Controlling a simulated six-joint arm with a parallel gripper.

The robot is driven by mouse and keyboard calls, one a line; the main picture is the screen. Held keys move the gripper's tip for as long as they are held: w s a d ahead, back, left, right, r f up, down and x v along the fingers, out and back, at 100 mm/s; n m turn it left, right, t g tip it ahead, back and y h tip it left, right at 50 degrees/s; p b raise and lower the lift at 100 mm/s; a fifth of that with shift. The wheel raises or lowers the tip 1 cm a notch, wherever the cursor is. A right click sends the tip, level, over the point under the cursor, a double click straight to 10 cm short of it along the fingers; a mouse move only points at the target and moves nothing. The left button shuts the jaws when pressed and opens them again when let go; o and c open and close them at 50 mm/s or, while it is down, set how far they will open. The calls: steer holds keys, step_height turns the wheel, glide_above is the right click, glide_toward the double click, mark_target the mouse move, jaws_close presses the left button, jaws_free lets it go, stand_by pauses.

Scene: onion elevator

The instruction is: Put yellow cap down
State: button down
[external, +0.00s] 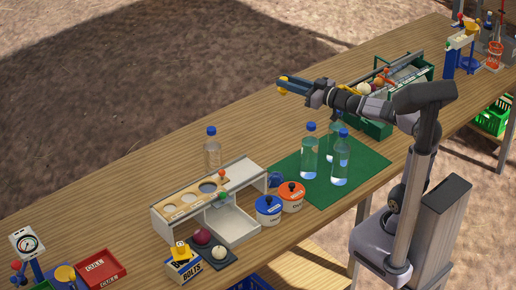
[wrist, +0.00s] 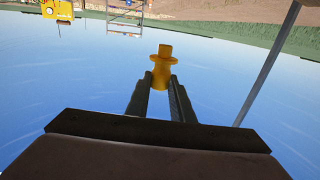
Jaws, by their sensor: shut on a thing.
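My gripper (external: 281,83) is stretched out to the left over the far edge of the table in the external view. It is shut on the yellow cap (wrist: 162,64), which sits between the two fingertips (wrist: 161,88) in the wrist view. The cap has a wide brim and a narrower knob. In the external view the cap (external: 283,79) is a small yellow spot at the gripper's end. It is held in the air, clear of the table.
The wooden table (external: 120,190) has bare room at the far left. Clear bottles (external: 309,155) with blue caps stand on and near a green mat (external: 370,165).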

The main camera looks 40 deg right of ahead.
steer(key=s+d+f+y, duration=0.1)
steer(key=s+d+f, duration=0.35)
steer(key=d, duration=0.25)
steer(key=s+d+f+n+p, duration=0.1)
steer(key=s+d+f, duration=0.35)
steer(key=d, duration=0.25)
steer(key=s+d+f+y, duration=0.1)
steer(key=s+d+f, duration=0.2)
steer(key=s+d, duration=0.3)
step_height(320, 180, down, 19)
steer(key=w+d+b, duration=0.1)
steer(key=shift+d+g, duration=0.15)
steer(key=shift+g, duration=0.15)
steer(key=shift+f, duration=0.1)
steer(key=shift+f, duration=2.1)
steer(key=shift+b, duration=0.3)
